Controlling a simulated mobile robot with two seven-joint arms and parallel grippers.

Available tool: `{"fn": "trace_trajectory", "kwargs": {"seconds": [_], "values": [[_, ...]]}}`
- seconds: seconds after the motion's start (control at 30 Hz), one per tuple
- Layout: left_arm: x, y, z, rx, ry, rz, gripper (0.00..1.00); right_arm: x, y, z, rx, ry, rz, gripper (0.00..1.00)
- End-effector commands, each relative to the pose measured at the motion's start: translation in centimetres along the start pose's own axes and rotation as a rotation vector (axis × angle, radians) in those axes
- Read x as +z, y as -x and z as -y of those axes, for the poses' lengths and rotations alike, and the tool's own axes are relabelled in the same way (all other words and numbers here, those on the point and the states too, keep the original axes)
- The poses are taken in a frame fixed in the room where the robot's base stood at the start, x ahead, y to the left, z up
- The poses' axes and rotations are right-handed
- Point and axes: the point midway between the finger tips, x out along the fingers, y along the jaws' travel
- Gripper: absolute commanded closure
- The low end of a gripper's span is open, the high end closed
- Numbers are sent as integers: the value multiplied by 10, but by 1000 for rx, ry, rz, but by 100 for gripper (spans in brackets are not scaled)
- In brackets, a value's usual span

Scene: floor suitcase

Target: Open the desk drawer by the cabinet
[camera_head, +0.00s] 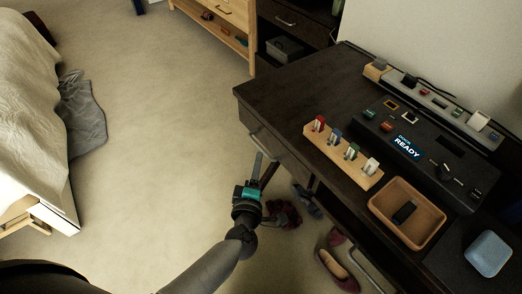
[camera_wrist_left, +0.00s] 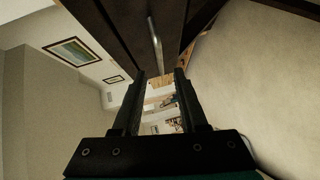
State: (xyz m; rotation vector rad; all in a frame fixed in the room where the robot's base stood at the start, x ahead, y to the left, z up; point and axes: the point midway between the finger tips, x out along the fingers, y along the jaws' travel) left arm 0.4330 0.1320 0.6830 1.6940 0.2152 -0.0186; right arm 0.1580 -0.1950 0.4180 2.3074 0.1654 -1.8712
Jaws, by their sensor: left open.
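The dark desk (camera_head: 285,95) stands on the right in the head view. The drawer (camera_head: 283,152) at its end nearer the cabinet looks shut. Its metal bar handle (camera_head: 262,143) is partly behind my left gripper (camera_head: 265,166). The handle (camera_wrist_left: 155,45) also shows in the left wrist view, on the dark drawer front, just beyond and above the fingertips. My left gripper (camera_wrist_left: 160,74) is open, with nothing seen between its fingers but the room behind. It appears close to the handle; contact cannot be told. My right gripper is not in view.
The wooden cabinet (camera_head: 232,14) stands at the back. The desk holds a block with several coloured pieces (camera_head: 342,152), a wooden tray (camera_head: 408,213) and a dark console (camera_head: 425,160). Shoes (camera_head: 337,268) and clothes lie below the desk. The carpet to the left is open, up to the bed.

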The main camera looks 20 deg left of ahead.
Motion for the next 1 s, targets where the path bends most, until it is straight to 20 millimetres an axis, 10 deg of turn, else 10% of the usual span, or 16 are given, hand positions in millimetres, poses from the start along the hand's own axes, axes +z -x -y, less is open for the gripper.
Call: {"fn": "trace_trajectory", "kwargs": {"seconds": [0.5,1.0], "values": [[0,-60,1,1,-2,0,58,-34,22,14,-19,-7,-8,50],[0,-70,0,0,-2,1,58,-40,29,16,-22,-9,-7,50]]}}
